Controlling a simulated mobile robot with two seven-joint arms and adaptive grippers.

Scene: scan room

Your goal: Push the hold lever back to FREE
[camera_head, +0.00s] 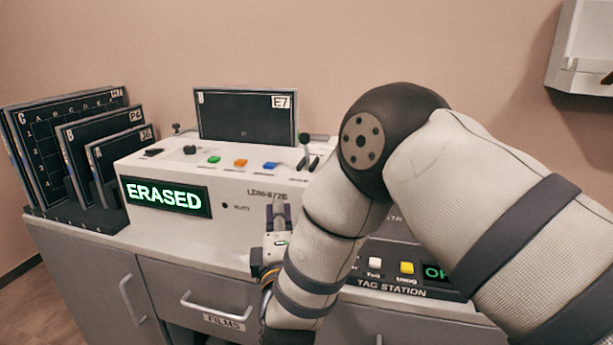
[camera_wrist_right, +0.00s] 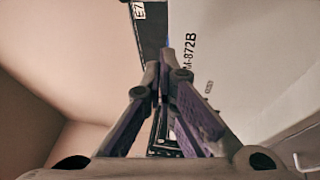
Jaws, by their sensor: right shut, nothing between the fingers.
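The white scanner (camera_head: 238,189) stands on the cabinet and its display (camera_head: 166,195) reads ERASED in green. A lever with a black ball knob (camera_head: 304,139) stands near upright at the right end of the scanner's top; I take it for the hold lever. Its markings are too small to read. My right gripper (camera_head: 278,207) is shut and empty, in front of the scanner's front face, below and left of the lever. Its purple fingers also show in the wrist view (camera_wrist_right: 168,72), where I cannot pick out the lever. My left gripper is not in view.
A dark plate marked E7 (camera_head: 247,116) stands upright behind green, orange and blue buttons. Several dark plates (camera_head: 62,150) stand in a rack at the left. The tag station (camera_head: 392,283) is partly hidden behind my right arm. A white wall unit (camera_head: 583,48) hangs at the upper right.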

